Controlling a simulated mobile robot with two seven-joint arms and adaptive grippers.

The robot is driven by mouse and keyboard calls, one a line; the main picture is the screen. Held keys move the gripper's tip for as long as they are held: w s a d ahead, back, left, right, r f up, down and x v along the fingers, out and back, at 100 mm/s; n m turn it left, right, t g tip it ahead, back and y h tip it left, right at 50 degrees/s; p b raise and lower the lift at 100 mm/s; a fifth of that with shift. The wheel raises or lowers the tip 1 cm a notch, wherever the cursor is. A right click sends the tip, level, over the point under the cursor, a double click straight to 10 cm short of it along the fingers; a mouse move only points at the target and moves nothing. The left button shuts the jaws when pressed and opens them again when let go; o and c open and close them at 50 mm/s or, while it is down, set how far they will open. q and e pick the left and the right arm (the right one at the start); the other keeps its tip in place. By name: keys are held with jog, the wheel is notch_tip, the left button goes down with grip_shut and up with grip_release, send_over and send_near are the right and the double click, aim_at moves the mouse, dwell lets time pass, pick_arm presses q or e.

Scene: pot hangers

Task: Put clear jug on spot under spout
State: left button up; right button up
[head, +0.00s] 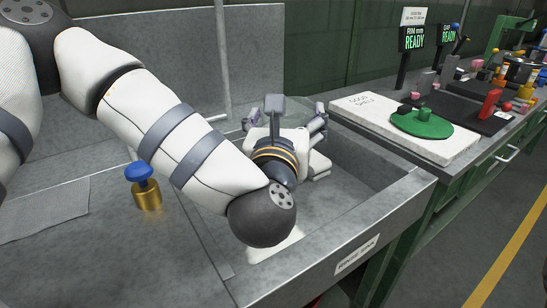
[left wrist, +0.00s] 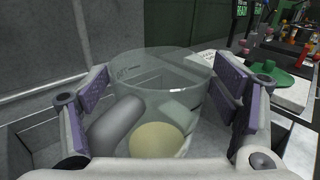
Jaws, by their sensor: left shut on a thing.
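My left gripper (head: 286,124) reaches into the grey sink (head: 395,205) in the head view. In the left wrist view its purple-padded fingers (left wrist: 165,88) are shut on the clear jug (left wrist: 165,66), one on each side. The jug is see-through with a round open rim, and a pale yellow disc (left wrist: 157,139) shows low in it. My arm and gripper mostly hide the jug in the head view. A white patch (head: 272,245) shows on the sink floor, partly behind my wrist. A thin upright pipe (head: 222,60) stands at the sink's back; any spout is hard to make out.
A brass knob with a blue top (head: 146,188) stands on the counter left of the sink. Right of the sink, a white slab (head: 455,148) bears a green disc (head: 421,123). Two "READY" signs (head: 413,39) stand behind it. The sink's raised walls surround my gripper.

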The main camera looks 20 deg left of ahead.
pick_arm(q)
jog(key=w+a+f, duration=0.1)
jog(key=f, duration=0.1)
jog(key=w+a+f, duration=0.1)
jog(key=w+f, duration=0.1)
jog(key=w+a+f, duration=0.1)
jog(key=shift+w+a+f+b, duration=0.15)
jog(key=shift+w+f+b, duration=0.2)
jog(key=shift+f, duration=0.05)
jog(key=shift+w+a+f, duration=0.15)
jog(key=shift+w+f, duration=0.05)
jog(key=shift+f, duration=0.75)
jog(key=shift+w+a+f, duration=0.15)
jog(key=shift+f, duration=0.75)
pick_arm(e)
jog(key=shift+s+f+g, duration=0.3)
jog(key=shift+s+f, duration=0.45)
jog(key=shift+f, duration=0.05)
pick_arm(q)
jog(key=shift+f+b, duration=0.2)
jog(key=shift+b, duration=0.1)
jog(key=o, duration=1.8)
pick_arm(e)
jog(key=shift+s+f, duration=0.1)
